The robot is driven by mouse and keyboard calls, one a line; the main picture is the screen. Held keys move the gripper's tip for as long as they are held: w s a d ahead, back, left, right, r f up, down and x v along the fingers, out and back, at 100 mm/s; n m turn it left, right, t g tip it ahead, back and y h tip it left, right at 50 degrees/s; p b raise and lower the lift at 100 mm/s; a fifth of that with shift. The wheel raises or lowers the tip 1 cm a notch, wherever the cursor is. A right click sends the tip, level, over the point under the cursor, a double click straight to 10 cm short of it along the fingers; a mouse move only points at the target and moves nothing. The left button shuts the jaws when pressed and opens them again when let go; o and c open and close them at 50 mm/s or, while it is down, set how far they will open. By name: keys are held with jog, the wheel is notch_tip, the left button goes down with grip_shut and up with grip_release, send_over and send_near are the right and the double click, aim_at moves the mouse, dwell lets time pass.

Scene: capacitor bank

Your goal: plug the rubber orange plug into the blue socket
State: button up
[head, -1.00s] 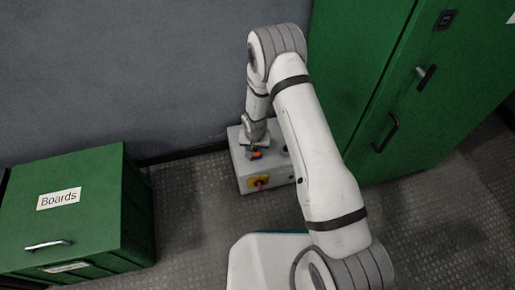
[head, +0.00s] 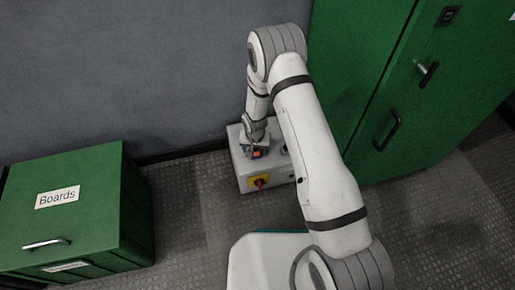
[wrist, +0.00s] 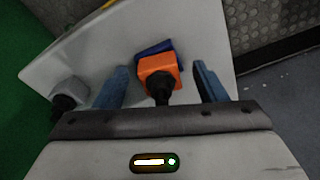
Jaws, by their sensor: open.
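The orange plug (wrist: 160,74) shows in the wrist view with a black rear part toward my gripper. A blue socket (wrist: 153,48) shows just behind it on the grey box; the plug covers much of it, and I cannot tell how deep the plug sits. My gripper (wrist: 158,86) is open, with one blue finger on each side of the plug and a gap on both sides. In the head view the plug (head: 256,154) is a small orange spot under my gripper (head: 257,146), at the top of the box.
The grey box (head: 242,174) stands on the floor and has a red and yellow switch (head: 259,181). A grey connector (wrist: 68,92) sits left of my fingers. A green cabinet (head: 340,90) is at right, a green Boards box (head: 85,225) at left.

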jog(key=r+p, duration=0.1)
jog(key=r, duration=0.1)
jog(key=r+p, duration=0.1)
jog(key=r, duration=0.2)
jog(key=s+r+p, duration=0.1)
jog(key=r, duration=0.1)
jog(key=shift+r, duration=0.4)
jog(key=s+d+r+p, duration=0.25)
jog(key=r+p, duration=0.35)
jog(key=r, duration=0.8)
jog(key=s+d+r+p, duration=0.1)
jog(key=d+r+p, duration=0.35)
jog(key=r, duration=0.95)
jog(key=s+d+r+p, duration=0.25)
jog(key=r+p, duration=0.35)
jog(key=r, duration=0.8)
jog(key=s+d+r+p, duration=0.2)
jog(key=s+r+p, duration=0.3)
jog(key=r, duration=0.4)
jog(key=s+d+r+p, duration=0.3)
jog(key=s+r+p, duration=0.2)
jog(key=r, duration=0.5)
jog(key=s+d+r+n+t+p, duration=0.1)
jog(key=s+d+r+p, duration=0.2)
jog(key=s+r+p, duration=0.3)
notch_tip(320, 180, up, 4)
jog(key=s, duration=0.2)
jog(key=shift+s, duration=0.4)
jog(key=shift+f, duration=0.1)
jog(key=shift+c, duration=0.4)
